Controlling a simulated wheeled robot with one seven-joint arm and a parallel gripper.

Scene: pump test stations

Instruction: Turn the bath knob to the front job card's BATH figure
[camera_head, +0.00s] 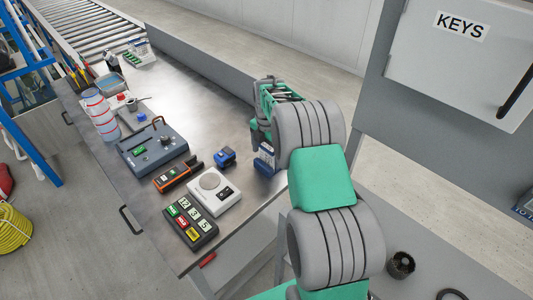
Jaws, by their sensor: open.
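A dark blue-grey device (152,150) with a handle, a small dial and green label areas stands on the bench left of centre. I cannot tell whether its dial is the bath knob, and its markings are too small to read. A dark panel (190,222) with green, white, red and yellow number tiles lies at the bench's front. I cannot clearly identify the front job card or its BATH figure. My grey and green arm fills the right of centre and hides part of the bench. I cannot make out my gripper's fingers.
A white round-plated device (213,190), an orange-black handheld (177,175) and a blue item (225,157) crowd the bench front. Bare bench (205,95) lies behind. A grey KEYS cabinet (462,60) stands at the right.

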